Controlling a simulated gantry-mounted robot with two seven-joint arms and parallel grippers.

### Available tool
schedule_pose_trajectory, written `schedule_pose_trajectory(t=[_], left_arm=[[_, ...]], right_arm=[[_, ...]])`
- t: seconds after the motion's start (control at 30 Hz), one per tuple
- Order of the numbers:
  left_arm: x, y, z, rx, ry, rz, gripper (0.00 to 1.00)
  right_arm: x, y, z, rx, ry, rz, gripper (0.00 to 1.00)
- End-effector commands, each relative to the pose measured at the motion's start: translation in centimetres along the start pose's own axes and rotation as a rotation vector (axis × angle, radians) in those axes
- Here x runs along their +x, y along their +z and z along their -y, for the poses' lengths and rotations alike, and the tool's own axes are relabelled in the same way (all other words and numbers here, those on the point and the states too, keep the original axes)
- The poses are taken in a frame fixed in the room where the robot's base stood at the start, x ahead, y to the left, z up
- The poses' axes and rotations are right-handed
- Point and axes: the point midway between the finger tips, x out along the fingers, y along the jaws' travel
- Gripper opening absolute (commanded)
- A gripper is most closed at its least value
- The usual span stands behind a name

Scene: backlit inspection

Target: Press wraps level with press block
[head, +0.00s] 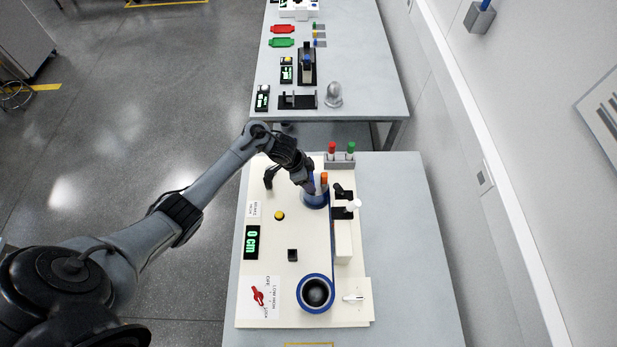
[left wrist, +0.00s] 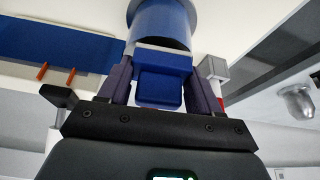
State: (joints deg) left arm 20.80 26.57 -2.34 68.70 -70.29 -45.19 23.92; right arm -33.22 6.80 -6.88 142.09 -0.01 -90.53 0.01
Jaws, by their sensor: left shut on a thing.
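My left gripper (head: 312,186) is over the blue spool (head: 315,201) at the far end of the cream board (head: 265,235). In the left wrist view its two fingers are shut on a blue block (left wrist: 160,85), which I take to be the press block. The block is right at the blue cylinder of the spool (left wrist: 160,22); I cannot tell whether they touch. A second blue-rimmed reel (head: 316,280) with a dark centre sits at the near end. A thin blue band (head: 332,245) runs between them. Separate wraps cannot be made out. My right gripper is not in view.
A green display reads 0 cm (head: 252,242). The grey bench (head: 400,240) is clear on the right.

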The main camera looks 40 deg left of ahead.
Motion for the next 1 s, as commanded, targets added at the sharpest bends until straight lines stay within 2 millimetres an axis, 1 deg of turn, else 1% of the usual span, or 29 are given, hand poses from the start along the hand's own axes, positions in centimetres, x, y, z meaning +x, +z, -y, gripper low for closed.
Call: schedule_pose_trajectory(t=[0.77, 1.0], left_arm=[[0.88, 0.36, 0.02, 0.000, 0.000, 0.000, 0.39], [0.87, 0.39, 0.00, 0.000, 0.000, 0.001, 0.39]], right_arm=[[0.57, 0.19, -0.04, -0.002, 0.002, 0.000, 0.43], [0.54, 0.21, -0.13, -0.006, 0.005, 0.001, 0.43]])
